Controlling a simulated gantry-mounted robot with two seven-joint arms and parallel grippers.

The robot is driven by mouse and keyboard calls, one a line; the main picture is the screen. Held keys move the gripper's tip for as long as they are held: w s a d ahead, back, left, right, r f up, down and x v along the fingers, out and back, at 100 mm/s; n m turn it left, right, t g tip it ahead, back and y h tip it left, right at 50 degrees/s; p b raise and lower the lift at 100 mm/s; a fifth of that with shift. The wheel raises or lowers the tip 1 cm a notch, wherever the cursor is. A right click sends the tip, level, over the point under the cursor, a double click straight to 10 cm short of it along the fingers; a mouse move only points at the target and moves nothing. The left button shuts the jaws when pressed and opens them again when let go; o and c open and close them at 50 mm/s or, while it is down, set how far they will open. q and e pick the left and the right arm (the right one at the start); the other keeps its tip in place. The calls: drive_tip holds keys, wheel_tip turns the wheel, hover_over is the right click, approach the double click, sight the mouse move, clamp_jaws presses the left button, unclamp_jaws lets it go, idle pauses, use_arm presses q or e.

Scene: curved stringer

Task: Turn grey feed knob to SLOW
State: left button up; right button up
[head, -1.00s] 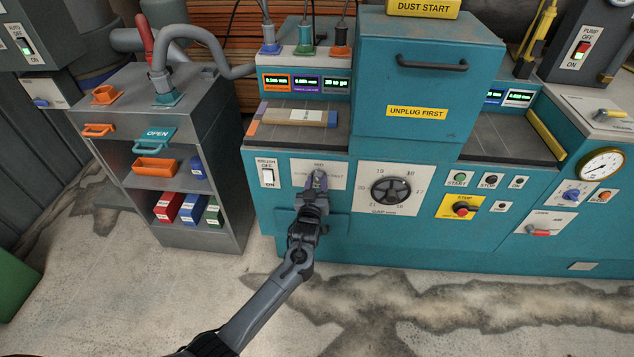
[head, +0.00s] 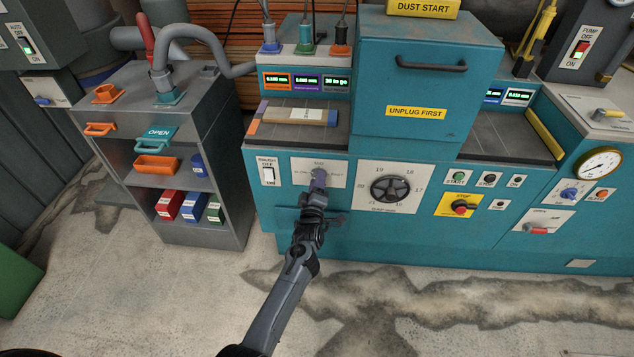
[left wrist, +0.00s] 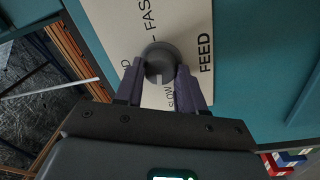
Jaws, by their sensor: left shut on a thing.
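The grey feed knob (left wrist: 160,60) sits on a pale label panel (head: 332,173) on the front of the teal machine. My left gripper (head: 319,180) reaches it from below in the head view and mostly covers it there. In the left wrist view, the two fingers of my left gripper (left wrist: 159,84) stand on either side of the knob, shut on it. The white mark on the knob points down in that view, toward the SLOW word (left wrist: 170,96). The finger beside it partly crowds the lettering. My right gripper is not in view.
A white rocker switch (head: 268,175) is left of the feed panel. A large black dial (head: 391,189) is to its right, then the red stop button (head: 460,209) on yellow. A grey cabinet (head: 225,190) stands at left. The floor in front is open.

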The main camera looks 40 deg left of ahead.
use_arm(q)
drive_tip(key=shift+n, duration=1.4)
drive_tip(key=o, duration=1)
drive_tip(key=shift+o, duration=0.2)
